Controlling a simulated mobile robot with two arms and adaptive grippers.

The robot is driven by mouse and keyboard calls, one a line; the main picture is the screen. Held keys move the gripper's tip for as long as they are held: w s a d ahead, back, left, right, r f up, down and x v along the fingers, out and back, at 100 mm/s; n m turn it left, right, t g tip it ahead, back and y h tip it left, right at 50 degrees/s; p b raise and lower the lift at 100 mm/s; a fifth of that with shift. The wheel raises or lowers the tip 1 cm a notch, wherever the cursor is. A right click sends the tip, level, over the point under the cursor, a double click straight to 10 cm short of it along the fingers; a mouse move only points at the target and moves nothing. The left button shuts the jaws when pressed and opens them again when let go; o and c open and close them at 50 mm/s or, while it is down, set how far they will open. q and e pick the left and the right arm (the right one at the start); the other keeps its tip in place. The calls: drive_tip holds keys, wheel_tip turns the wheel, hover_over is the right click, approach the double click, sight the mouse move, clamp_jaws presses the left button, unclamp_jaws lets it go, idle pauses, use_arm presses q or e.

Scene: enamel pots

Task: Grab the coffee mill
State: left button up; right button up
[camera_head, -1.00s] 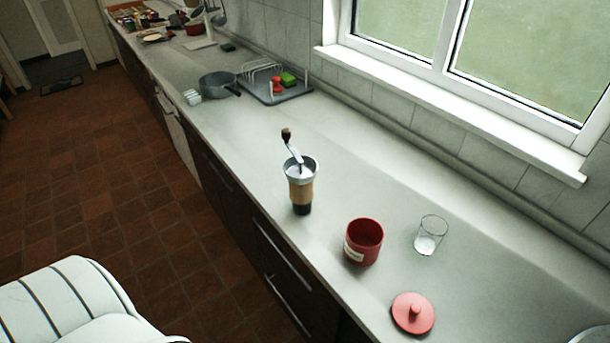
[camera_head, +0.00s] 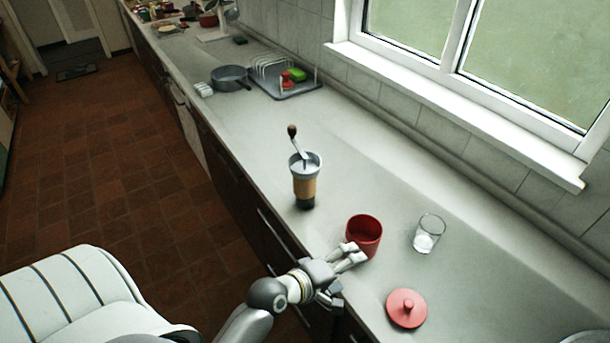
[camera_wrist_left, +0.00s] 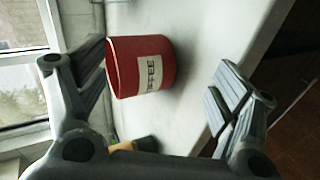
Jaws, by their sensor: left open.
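The coffee mill (camera_head: 305,184) stands upright on the counter in the head view, with a tan band, dark base, metal top and a crank with a dark knob. My left gripper (camera_head: 350,276) is open and empty, to the right of and nearer than the mill, beside the red canister (camera_head: 365,234). In the left wrist view the open fingers (camera_wrist_left: 160,90) spread either side of the labelled canister (camera_wrist_left: 158,75). A tan and dark piece, apparently the mill (camera_wrist_left: 146,144), shows low there, mostly hidden by the gripper. My right gripper is not in view.
A glass (camera_head: 428,234) and a pink-red lid (camera_head: 407,308) are on the counter (camera_head: 250,141) to the right. A grey pan (camera_head: 230,78) and a dish rack (camera_head: 285,84) are farther back. The counter around the mill is clear.

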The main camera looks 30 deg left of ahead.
use_arm(q)
drive_tip(key=w+a+r+n+t+y, duration=0.45)
drive_tip(key=w+a+n, duration=0.2)
drive_tip(key=n, duration=0.65)
drive_tip(key=n+y, duration=0.7)
drive_tip(key=n, duration=0.7)
approach(303, 185)
drive_tip(key=w, duration=0.3)
drive_tip(key=shift+n, duration=0.5)
drive_tip(key=x, duration=0.3)
drive_tip(key=a+x, duration=0.1)
drive_tip(key=x, duration=0.1)
drive_tip(key=shift+s+a+f+p, duration=0.1)
drive_tip(key=shift+s+p, duration=0.1)
drive_tip(key=shift+p, duration=0.1)
drive_tip(key=shift+x, duration=2.9)
drive_tip(key=shift+s, duration=0.1)
drive_tip(key=shift+c, duration=0.4)
drive_tip(key=c, duration=1.2)
drive_tip(key=shift+c, duration=0.3)
